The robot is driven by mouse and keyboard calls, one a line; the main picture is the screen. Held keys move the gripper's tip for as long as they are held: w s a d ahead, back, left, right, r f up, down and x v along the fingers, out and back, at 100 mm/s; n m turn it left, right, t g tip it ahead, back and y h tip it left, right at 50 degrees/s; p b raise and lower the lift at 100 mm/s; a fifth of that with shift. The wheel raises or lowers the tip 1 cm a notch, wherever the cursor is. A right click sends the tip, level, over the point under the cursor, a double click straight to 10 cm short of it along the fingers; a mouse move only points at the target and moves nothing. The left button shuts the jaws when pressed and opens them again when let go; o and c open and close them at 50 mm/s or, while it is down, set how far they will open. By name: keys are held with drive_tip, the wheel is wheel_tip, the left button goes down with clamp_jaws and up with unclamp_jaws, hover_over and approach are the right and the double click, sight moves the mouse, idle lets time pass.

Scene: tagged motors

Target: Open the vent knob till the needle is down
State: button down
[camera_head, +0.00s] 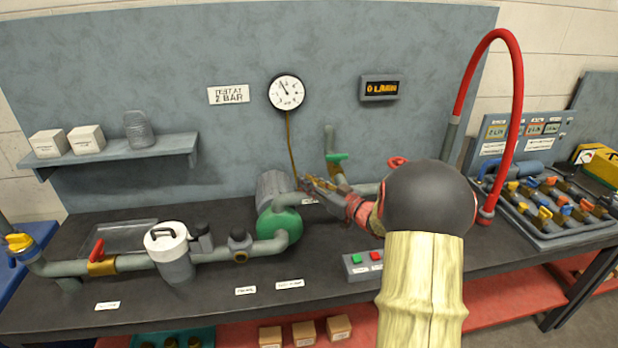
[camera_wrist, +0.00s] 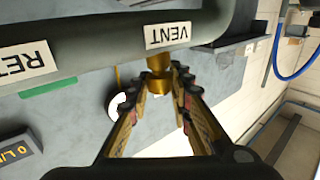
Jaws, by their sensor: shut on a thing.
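The brass vent knob (camera_wrist: 160,82) sits under the grey pipe beside the white VENT label (camera_wrist: 167,35) in the wrist view. My gripper (camera_wrist: 165,94) is shut on it, with a padded finger on either side. In the head view my gripper (camera_head: 312,184) is at the pipe right of the green pump (camera_head: 279,224), and it hides most of the knob. The round white gauge (camera_head: 287,92) hangs on the back panel. Its needle points up and slightly left, not down at the low end. The gauge is mostly hidden in the wrist view.
A flow display (camera_head: 382,88) on the panel appears to read 0 L/MIN. A green-handled valve (camera_head: 336,157) stands on the pipe behind my gripper. A red hose (camera_head: 518,110) arches at the right. A button box (camera_head: 364,263) lies at the bench front.

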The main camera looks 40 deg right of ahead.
drive_tip(key=n+y+p, duration=0.1)
drive_tip(key=y+p, duration=0.1)
drive_tip(key=n+g+y+p, duration=0.1)
drive_tip(key=n+y+p, duration=0.1)
drive_tip(key=y, duration=0.1)
drive_tip(key=shift+d+r, duration=0.1)
drive_tip(key=shift+r, duration=0.05)
drive_tip(key=shift+n+g+y+p, duration=1.6)
drive_tip(key=shift+n+y, duration=0.4)
drive_tip(key=shift+y, duration=0.6)
drive_tip(key=shift+f, duration=0.2)
drive_tip(key=c, duration=1.6)
unclamp_jaws()
drive_tip(key=shift+s, duration=0.1)
drive_tip(key=v, duration=1.1)
drive_tip(key=shift+s+d, duration=0.2)
drive_tip(key=shift+d, duration=0.1)
